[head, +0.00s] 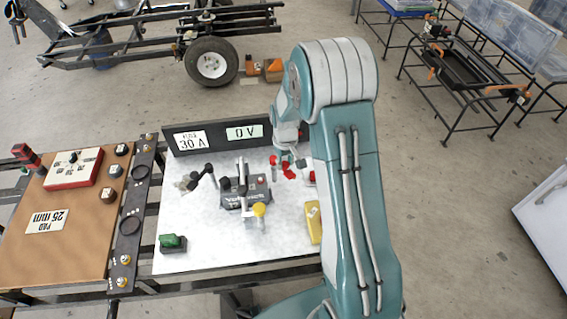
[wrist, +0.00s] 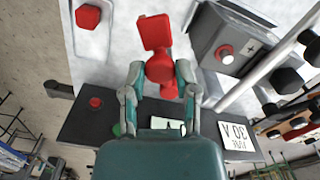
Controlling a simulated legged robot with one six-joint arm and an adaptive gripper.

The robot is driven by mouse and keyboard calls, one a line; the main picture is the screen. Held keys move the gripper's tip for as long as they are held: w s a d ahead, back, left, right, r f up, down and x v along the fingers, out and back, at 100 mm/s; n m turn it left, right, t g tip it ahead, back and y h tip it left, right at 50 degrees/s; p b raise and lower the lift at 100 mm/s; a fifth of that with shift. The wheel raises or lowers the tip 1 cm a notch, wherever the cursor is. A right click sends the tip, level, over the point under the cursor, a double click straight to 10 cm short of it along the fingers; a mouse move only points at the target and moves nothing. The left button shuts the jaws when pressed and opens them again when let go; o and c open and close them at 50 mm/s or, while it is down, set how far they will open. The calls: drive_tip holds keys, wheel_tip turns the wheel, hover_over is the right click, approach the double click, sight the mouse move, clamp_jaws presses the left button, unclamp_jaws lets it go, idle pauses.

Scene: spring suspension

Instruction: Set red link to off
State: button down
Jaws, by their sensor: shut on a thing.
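The red link (wrist: 155,32) is a flat red piece with a round knob (wrist: 160,68) in the wrist view. It also shows in the head view (head: 288,171) on the right part of the white panel. My gripper (wrist: 160,76) is shut on the red knob, one finger on each side. In the head view my gripper (head: 290,162) is small and partly hidden by my arm. A grey box with a red button (wrist: 224,54) stands beside the link. I cannot tell the link's exact position on its contacts.
A black board (head: 215,135) with "30 A" and "0 V" labels stands behind. A brown board (head: 80,210) lies left.

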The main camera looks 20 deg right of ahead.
drive_tip(key=shift+d+f+n, duration=0.25)
drive_tip(key=shift+d+n, duration=0.15)
drive_tip(key=shift+n, duration=0.4)
drive_tip(key=shift+c, duration=1.9)
unclamp_jaws()
drive_tip(key=shift+w+d+r, duration=0.1)
drive_tip(key=shift+d, duration=0.05)
drive_tip(key=shift+r, duration=0.3)
wheel_tip(320, 180, up, 12)
drive_tip(key=shift+f, duration=0.25)
